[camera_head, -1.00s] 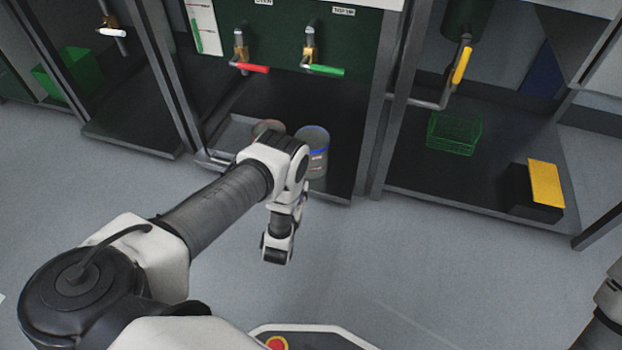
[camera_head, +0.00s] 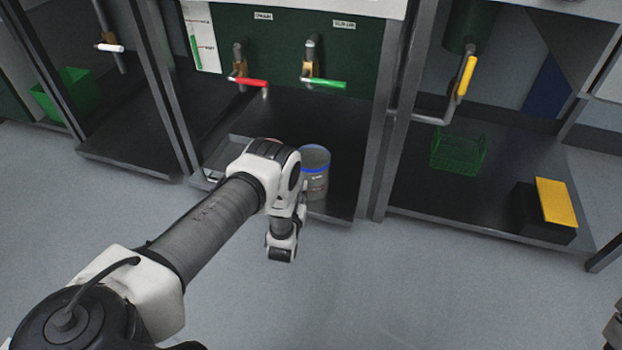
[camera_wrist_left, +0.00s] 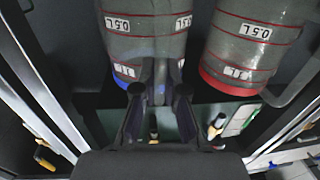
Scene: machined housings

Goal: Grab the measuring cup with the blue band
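The measuring cup with the blue band (camera_head: 315,174) is a grey, see-through cup standing upright near the front of the middle dark shelf. In the left wrist view it (camera_wrist_left: 143,38) fills the upper middle, with the blue band at its rim and its handle towards my gripper. My left gripper (camera_wrist_left: 159,92) is open, its two fingers on either side of that handle; I cannot tell whether they touch it.
Red (camera_head: 250,82) and green (camera_head: 325,83) tap handles hang above the shelf. Metal posts flank the bay. A green wire basket (camera_head: 458,152) and a yellow-topped black block (camera_head: 556,202) are on the right shelf. The floor in front is clear.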

